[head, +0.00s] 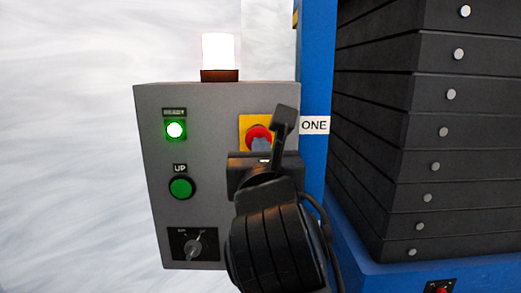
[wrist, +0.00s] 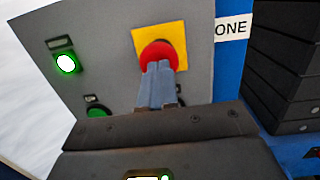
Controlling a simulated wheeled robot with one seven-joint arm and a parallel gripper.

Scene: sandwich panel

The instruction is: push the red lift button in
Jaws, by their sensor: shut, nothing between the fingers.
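A red mushroom button (head: 258,132) sits on a yellow square plate at the upper right of the grey control panel (head: 218,112). In the wrist view the red button (wrist: 158,52) is straight ahead of the fingertips. My gripper (head: 262,144) is shut and empty, its blue-grey fingers pointing at this button and covering its lower part. In the wrist view the gripper (wrist: 158,66) overlaps the button's lower edge; I cannot tell whether it touches. A smaller red button (head: 441,291) shows partly at the bottom right on the blue base, cut by the frame edge.
The panel also carries a lit green READY lamp (head: 175,130), a green UP button (head: 181,188) and a rotary switch (head: 194,247). A lit white beacon (head: 220,50) stands on top. A blue post with a ONE label (head: 314,125) and black stacked plates (head: 400,130) are at right.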

